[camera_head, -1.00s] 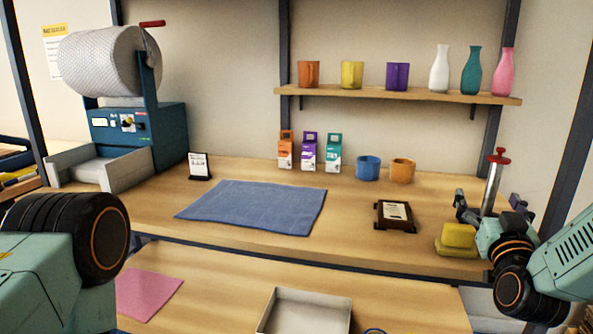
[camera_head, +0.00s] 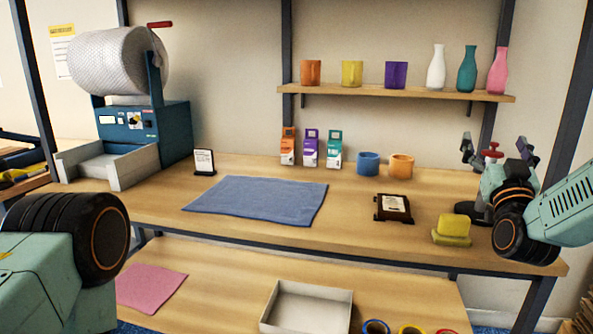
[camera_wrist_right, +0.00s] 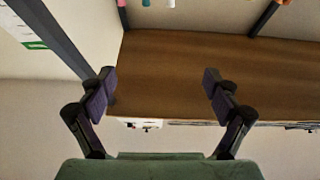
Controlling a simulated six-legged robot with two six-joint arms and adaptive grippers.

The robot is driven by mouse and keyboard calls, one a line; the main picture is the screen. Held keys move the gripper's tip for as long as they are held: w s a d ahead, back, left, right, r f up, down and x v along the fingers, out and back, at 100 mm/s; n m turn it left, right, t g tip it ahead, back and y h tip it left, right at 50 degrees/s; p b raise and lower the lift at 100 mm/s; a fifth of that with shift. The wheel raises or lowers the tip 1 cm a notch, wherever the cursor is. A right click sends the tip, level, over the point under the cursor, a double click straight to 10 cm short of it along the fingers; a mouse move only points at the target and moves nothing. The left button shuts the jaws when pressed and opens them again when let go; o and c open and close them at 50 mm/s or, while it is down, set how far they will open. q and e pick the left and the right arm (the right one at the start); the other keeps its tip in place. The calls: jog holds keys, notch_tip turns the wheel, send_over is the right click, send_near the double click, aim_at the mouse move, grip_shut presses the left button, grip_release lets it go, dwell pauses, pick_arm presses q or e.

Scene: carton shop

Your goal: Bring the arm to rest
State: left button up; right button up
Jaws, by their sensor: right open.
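My right gripper (camera_head: 497,151) is raised over the right end of the workbench (camera_head: 300,239), its fingers pointing up and spread apart. It holds nothing. In the right wrist view the two fingers of the right gripper (camera_wrist_right: 158,88) are wide apart with nothing between them. A metal post with a red top (camera_head: 491,154) stands behind the gripper and is mostly hidden by it. My left arm (camera_head: 62,250) shows at the lower left; its gripper is out of the picture.
A yellow sponge stack (camera_head: 453,229) lies just left of my right arm. A shelf (camera_head: 420,93) above holds cups and vases.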

jog(key=shift+t, duration=0.4)
jog(key=shift+w+d+r, duration=0.1)
jog(key=shift+w+r, duration=0.05)
jog(key=shift+r, duration=0.7)
jog(key=shift+w+r, duration=0.2)
jog(key=shift+r, duration=0.6)
jog(key=shift+w+d+r, duration=0.1)
jog(key=shift+w+r, duration=0.05)
jog(key=shift+r, duration=0.7)
jog(key=shift+a+f, duration=0.1)
